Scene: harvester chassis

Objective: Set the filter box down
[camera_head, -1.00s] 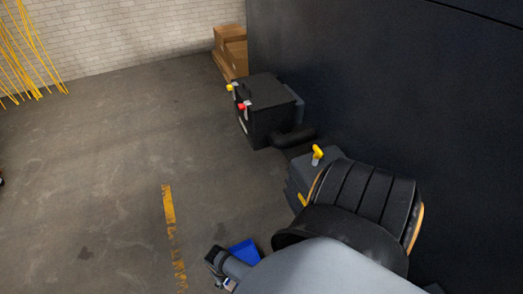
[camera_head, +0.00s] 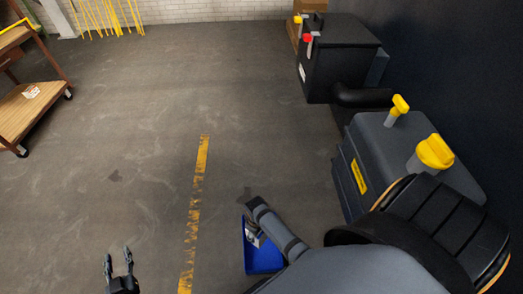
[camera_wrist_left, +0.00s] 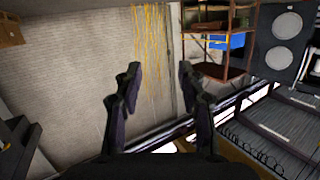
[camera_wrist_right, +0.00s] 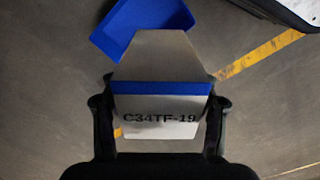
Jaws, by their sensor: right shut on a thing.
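The filter box (camera_wrist_right: 160,95) is pale grey with a blue band and the marking C34TF-19. My right gripper (camera_wrist_right: 160,112) is shut on it, one finger on each side, in the right wrist view. A blue tray (camera_wrist_right: 128,28) lies beyond the box there. In the head view the blue tray (camera_head: 264,258) shows beside my right arm, which hides part of it. The box is mostly hidden there. I cannot tell the gap between box and floor. My left gripper (camera_head: 118,264) is open and empty at the bottom left, and its spread fingers show in the left wrist view (camera_wrist_left: 160,80).
A dark machine wall runs along the right, with a black box (camera_head: 340,58) and a grey tank with yellow caps (camera_head: 425,150) in front of it. A wooden cart (camera_head: 32,100) stands at the left. The floor between is clear, with a yellow line (camera_head: 195,210).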

